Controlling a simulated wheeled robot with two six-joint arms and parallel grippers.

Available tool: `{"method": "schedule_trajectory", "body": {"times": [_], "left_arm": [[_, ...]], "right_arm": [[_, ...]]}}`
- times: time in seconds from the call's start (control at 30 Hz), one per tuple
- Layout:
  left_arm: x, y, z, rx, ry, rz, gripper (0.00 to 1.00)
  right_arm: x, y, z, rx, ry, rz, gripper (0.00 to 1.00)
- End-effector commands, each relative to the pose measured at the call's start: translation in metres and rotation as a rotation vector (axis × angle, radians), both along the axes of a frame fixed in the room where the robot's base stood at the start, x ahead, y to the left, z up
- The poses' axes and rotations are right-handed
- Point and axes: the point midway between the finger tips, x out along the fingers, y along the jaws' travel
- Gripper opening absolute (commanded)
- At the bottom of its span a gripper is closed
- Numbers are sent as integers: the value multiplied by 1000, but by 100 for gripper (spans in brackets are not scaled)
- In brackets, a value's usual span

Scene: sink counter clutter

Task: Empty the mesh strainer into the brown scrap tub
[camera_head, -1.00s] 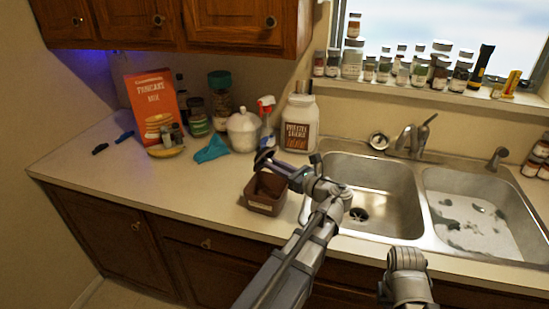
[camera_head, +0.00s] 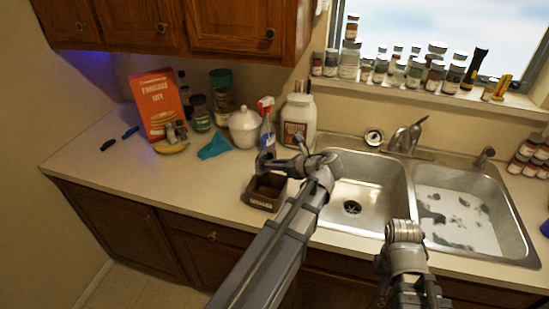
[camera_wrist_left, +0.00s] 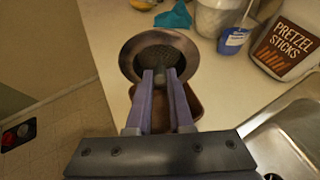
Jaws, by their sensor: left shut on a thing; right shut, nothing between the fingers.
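The brown scrap tub (camera_head: 264,203) stands at the counter's front edge, left of the sink. My left gripper (camera_head: 283,162) is above it in the head view, its fingers partly hidden by the wrist. In the left wrist view the left gripper (camera_wrist_left: 160,76) is shut on the mesh strainer (camera_wrist_left: 131,60). The strainer's round metal rim and dark mesh show there; I cannot make out any contents. In the head view the strainer (camera_head: 264,160) is a small dark shape over the tub, seen steeply tilted. The tub (camera_wrist_left: 191,100) is partly behind the fingers. My right gripper's fingers do not show.
A spray bottle (camera_head: 267,125), a pretzel jar (camera_head: 298,120) and a white lidded jar (camera_head: 244,128) stand behind the tub. A blue cloth (camera_head: 214,147) lies left of them. The double sink (camera_head: 365,190) is to the right. The left counter front is clear.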

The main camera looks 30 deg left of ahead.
Motion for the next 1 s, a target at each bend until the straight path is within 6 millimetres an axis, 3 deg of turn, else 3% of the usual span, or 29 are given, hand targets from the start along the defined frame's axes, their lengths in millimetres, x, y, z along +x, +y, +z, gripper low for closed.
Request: {"method": "schedule_trajectory", "body": {"times": [0.03, 0.67, 1.0], "left_arm": [[0, 1, 8, -23, 4, 1, 0], [2, 7, 18, -380, 76, 2, 0], [5, 15, 25, -655, 132, 4, 0]], "right_arm": [[0, 0, 12, 0, 0, 0, 0], [0, 0, 84, 1, 0, -5, 0], [0, 0, 123, 2, -1, -14, 0]]}}
